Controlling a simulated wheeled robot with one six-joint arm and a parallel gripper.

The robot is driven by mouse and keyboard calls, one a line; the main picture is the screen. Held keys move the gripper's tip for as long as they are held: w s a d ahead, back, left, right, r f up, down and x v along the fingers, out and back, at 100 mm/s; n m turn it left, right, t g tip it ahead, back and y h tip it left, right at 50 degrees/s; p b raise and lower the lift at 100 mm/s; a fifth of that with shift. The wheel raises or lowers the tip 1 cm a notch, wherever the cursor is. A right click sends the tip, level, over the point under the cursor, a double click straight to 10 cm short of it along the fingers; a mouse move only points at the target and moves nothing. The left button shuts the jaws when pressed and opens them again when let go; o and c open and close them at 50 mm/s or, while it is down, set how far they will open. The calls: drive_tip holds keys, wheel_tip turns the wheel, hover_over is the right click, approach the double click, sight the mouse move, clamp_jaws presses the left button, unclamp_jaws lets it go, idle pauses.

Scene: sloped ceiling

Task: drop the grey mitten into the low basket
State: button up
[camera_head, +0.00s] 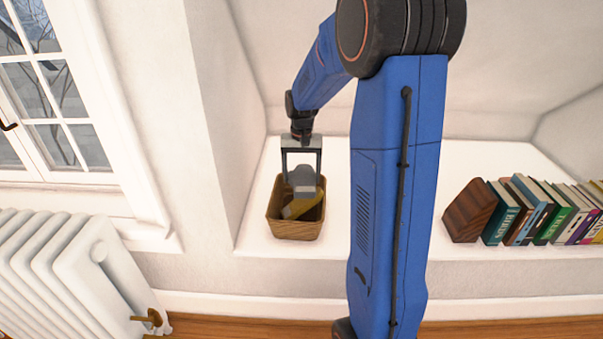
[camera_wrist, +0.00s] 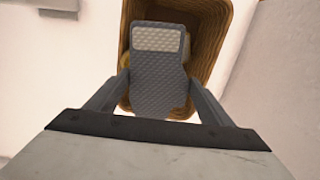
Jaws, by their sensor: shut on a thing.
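The grey mitten (camera_wrist: 158,78) is between the two fingers of my gripper (camera_wrist: 157,85), which is shut on it. It has a quilted surface and a lighter band at its far end. In the head view the mitten (camera_head: 303,180) hangs from my gripper (camera_head: 302,172) at the mouth of the low basket (camera_head: 294,230). The basket is brown and stands on the white ledge. The wrist view shows the basket's rim (camera_wrist: 219,45) around and below the mitten. A yellow-brown thing (camera_head: 300,207) lies in the basket, partly covered. I cannot tell whether the mitten touches it.
A wooden block (camera_head: 470,211) and a row of books (camera_head: 545,212) stand on the ledge at the right. The wall (camera_head: 215,130) rises close to the basket's left. A white radiator (camera_head: 70,270) is at the lower left. The ledge between basket and books is largely behind my arm.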

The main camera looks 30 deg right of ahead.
sight(302, 178)
drive_tip(key=o, duration=1.1)
wheel_tip(302, 178, up, 17)
drive_tip(key=shift+r, duration=0.2)
drive_tip(key=s+a+f+n+t, duration=0.1)
drive_tip(key=s+a, duration=0.4)
drive_tip(key=s, duration=0.5)
drive_tip(key=s+a+f+n+t, duration=0.2)
drive_tip(key=s+a, duration=0.3)
drive_tip(key=s, duration=0.5)
drive_tip(key=s+a+f+n+t, duration=0.1)
drive_tip(key=s+a+f+n, duration=0.2)
drive_tip(key=s, duration=0.7)
drive_tip(key=a, duration=0.2)
drive_tip(key=shift+s+a+n+t, duration=0.3)
drive_tip(key=shift+s+n+t, duration=0.05)
drive_tip(key=shift+n+t, duration=0.05)
